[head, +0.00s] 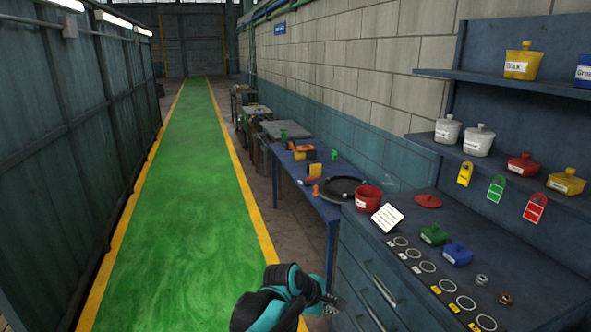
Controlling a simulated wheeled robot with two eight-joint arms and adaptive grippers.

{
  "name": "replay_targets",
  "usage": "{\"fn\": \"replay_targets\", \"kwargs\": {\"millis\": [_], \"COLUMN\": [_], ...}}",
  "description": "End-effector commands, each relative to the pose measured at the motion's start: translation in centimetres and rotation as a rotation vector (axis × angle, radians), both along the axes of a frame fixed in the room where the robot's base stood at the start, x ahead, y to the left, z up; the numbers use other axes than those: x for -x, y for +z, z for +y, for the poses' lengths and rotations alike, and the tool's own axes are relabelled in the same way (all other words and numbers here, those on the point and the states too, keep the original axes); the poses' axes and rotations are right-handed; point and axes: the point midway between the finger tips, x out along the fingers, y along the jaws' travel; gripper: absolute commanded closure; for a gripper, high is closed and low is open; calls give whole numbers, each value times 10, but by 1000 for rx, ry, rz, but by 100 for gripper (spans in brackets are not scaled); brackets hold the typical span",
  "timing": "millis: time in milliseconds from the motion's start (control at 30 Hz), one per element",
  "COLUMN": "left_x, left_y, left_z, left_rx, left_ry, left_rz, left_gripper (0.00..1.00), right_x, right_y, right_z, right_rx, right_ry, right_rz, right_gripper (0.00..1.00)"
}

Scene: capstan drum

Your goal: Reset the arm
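One of my arms, teal and black, comes in at the bottom centre; it appears to be my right arm. Its gripper (334,303) points toward the right, low beside the drawer front of the blue workbench (350,258). The fingers are small and dark, and I cannot tell whether they are open or shut. No object shows clearly in them. My other gripper is not in view.
The bench holds a red pot (368,198), a white card (387,217), a green container (434,235), a blue container (457,254) and ringed markings. Shelves (505,83) rise behind. A blue table (310,190) stands beyond. The green walkway (185,210) is clear.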

Motion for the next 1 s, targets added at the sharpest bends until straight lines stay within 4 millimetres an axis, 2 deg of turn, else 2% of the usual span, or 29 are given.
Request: {"fn": "replay_targets", "kwargs": {"millis": [33,233,400,500,600,700,800,1000], "left_x": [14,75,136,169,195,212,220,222], "left_y": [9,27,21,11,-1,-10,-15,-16], "left_z": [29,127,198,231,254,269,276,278], "left_rx": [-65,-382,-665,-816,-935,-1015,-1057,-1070], "left_ry": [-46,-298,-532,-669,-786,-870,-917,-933], "left_rz": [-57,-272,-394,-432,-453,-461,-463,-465], "left_gripper": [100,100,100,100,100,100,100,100], "right_x": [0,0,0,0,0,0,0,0], "right_y": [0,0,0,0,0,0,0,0], "right_z": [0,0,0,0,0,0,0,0], "right_rx": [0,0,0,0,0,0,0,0], "right_ry": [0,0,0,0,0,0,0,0], "right_rz": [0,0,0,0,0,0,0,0], "right_gripper": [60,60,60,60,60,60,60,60]}}
